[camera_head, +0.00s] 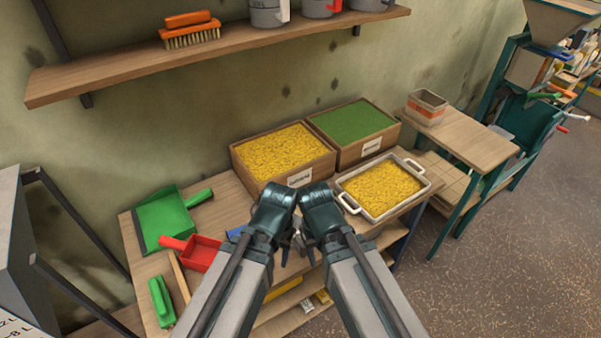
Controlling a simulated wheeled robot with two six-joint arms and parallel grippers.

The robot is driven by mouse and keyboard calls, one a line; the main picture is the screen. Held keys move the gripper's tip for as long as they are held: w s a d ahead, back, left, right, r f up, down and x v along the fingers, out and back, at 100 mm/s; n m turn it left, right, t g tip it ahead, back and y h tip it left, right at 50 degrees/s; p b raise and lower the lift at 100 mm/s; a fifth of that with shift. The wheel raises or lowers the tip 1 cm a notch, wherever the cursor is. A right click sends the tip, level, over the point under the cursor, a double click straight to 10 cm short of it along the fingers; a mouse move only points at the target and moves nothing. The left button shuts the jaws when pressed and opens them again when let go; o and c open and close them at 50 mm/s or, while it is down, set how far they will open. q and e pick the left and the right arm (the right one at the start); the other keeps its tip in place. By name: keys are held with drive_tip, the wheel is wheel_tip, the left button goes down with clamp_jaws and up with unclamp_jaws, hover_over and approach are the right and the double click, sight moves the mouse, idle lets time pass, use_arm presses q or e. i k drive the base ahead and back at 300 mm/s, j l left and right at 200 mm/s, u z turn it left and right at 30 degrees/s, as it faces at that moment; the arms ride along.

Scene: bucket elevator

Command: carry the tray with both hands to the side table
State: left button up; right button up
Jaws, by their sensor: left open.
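A pale tray (404,206) with a handle at each end is filled with yellow grain. It sits on the right end of the workbench (222,212). The side table (468,142), with a wooden top and dark green legs, stands to the right beyond the tray. My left gripper (287,252) is small and mostly hidden beneath the arm links; it is open, left of the tray and apart from it. My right gripper (309,252) is largely hidden under its arm, also left of the tray; its jaws cannot be made out.
Wooden boxes of yellow grain (283,150) and green grain (352,133) stand behind the tray. A small tub (426,108) occupies the side table's back left. A green dustpan (163,217) and red scoop (198,254) lie left. A wall shelf (220,48) hangs above.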

sight(382, 187)
drive_tip(key=i+l+u, duration=0.15)
drive_tip(key=l, duration=0.35)
drive_tip(key=i+l+u, duration=0.1)
drive_tip(key=l, duration=0.35)
drive_tip(key=i+l+u, duration=0.15)
drive_tip(key=l, duration=0.35)
